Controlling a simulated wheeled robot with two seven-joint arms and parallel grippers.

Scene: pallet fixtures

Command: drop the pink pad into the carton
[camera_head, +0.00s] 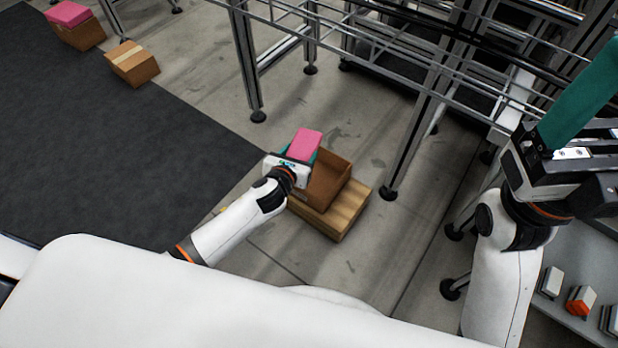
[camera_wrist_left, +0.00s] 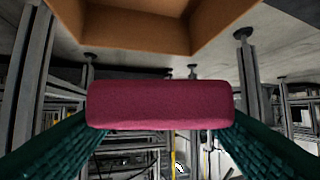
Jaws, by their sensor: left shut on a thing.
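The pink pad (camera_head: 306,143) is held in my left gripper (camera_head: 300,155), which is shut on it. In the left wrist view the pad (camera_wrist_left: 160,104) spans the gap between the two teal fingers. The open brown carton (camera_head: 328,182) stands on a wooden pallet (camera_head: 345,209); the gripper and pad overlap its far left part in the head view. The carton (camera_wrist_left: 215,25) also shows at the top of the wrist view, apart from the pad in the picture. My right gripper (camera_head: 582,100) is raised at the right; its finger opening is hidden.
A metal frame rack (camera_head: 415,130) stands behind and right of the carton. A dark mat (camera_head: 110,130) covers the left floor. A taped box (camera_head: 133,63) and another box (camera_head: 82,36) with a pink item on top stand far left. Small blocks (camera_head: 580,300) lie at lower right.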

